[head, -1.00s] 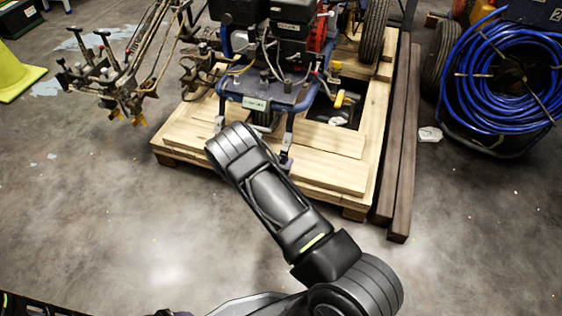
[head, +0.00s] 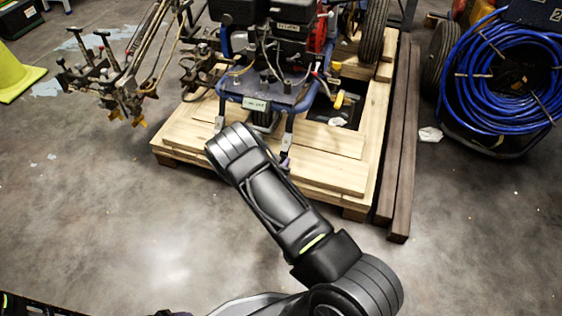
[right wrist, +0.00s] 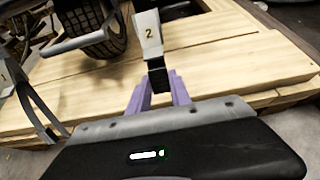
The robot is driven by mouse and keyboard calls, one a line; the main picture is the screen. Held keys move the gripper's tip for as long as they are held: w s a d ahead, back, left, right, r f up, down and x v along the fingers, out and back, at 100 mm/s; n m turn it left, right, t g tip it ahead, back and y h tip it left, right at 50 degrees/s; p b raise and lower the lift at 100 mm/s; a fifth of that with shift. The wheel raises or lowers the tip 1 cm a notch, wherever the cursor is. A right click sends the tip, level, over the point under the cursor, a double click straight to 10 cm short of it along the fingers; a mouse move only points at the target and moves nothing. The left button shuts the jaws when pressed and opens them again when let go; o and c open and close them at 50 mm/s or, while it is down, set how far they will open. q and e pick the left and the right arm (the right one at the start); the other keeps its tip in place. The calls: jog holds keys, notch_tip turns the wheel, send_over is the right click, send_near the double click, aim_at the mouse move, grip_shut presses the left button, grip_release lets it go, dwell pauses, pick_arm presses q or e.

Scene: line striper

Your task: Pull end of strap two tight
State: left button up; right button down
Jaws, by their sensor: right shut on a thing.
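Strap two shows in the right wrist view as a light grey piece marked "2" (right wrist: 149,38) with a dark end (right wrist: 158,79) below it. My right gripper (right wrist: 158,92) has its purple fingers shut on that dark end, just above the pallet's edge. In the head view my right arm hides most of the gripper, and only a bit of purple finger (head: 285,163) shows beside the machine's front. The line striper (head: 268,90) stands on the wooden pallet (head: 325,172). My left gripper is not in view.
Another strap, marked "1" (right wrist: 5,77), hangs over the pallet edge at the left of the wrist view. Dark beams (head: 402,150) lie along the pallet's right side. A blue hose reel (head: 500,75) stands farther right. The floor in front is clear.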

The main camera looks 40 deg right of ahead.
jog(key=shift+f, duration=0.15)
jog(key=s+a+f+b, duration=0.2)
jog(key=a+f+b, duration=0.1)
jog(key=f, duration=0.4)
jog(key=shift+b, duration=0.65)
jog(key=c, duration=0.8)
grip_release()
jog(key=shift+d+r, duration=0.1)
jog(key=shift+r, duration=0.25)
jog(key=p+v, duration=0.4)
jog(key=v, duration=0.3)
jog(key=shift+p, duration=0.35)
jog(key=shift+r, duration=0.1)
